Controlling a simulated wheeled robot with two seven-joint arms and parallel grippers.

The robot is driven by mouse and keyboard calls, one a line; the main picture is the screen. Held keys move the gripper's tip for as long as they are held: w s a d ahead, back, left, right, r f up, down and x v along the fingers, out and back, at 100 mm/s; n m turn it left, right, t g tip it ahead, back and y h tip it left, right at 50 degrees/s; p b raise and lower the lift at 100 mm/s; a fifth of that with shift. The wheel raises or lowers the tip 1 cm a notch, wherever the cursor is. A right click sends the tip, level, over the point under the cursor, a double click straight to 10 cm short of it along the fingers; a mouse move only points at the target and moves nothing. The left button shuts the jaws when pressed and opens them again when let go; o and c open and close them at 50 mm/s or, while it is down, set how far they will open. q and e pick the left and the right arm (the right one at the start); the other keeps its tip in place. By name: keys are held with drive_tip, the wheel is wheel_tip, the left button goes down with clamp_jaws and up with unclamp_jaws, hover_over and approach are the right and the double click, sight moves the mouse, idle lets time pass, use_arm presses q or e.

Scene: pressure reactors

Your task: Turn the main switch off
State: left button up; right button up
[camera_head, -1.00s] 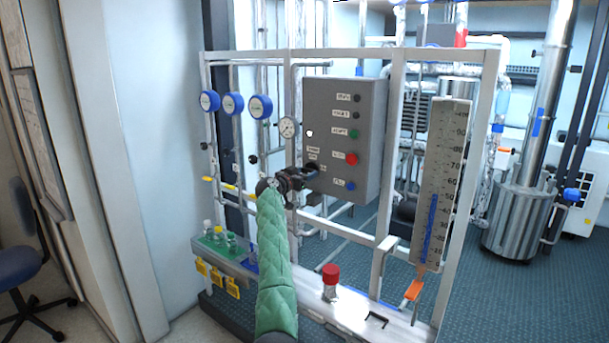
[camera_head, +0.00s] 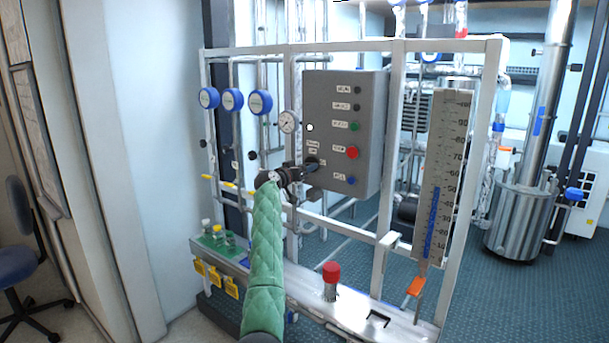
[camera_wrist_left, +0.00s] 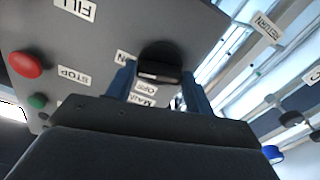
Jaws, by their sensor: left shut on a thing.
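The grey control box (camera_head: 336,133) hangs on the white frame, with a column of labelled buttons and lamps on its face. The main switch is a black knob (camera_wrist_left: 160,68) low on the box's left side; labels reading MAIN and OFF sit beside it in the left wrist view. My left gripper (camera_head: 308,167) reaches it from the left and is shut on the knob. Its two blue fingers (camera_wrist_left: 160,88) stand on either side of the knob in the left wrist view. The gripper partly hides the knob in the head view. My right gripper is not in view.
A red stop button (camera_head: 352,153) and a blue button (camera_head: 351,180) are close to the switch. A round gauge (camera_head: 288,121) and blue dials (camera_head: 233,100) are to the left. A red-capped piece (camera_head: 331,272) stands on the lower ledge.

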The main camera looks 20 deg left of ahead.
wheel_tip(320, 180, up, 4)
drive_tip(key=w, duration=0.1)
use_arm(q)
drive_tip(key=shift+n+p, duration=1.4)
drive_tip(key=shift+n, duration=6.3)
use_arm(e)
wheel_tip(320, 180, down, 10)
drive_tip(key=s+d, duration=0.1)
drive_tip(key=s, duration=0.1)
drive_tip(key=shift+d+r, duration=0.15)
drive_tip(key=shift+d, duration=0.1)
use_arm(q)
drive_tip(key=o, duration=1)
drive_tip(key=shift+a, duration=0.1)
drive_tip(key=shift+s, duration=0.1)
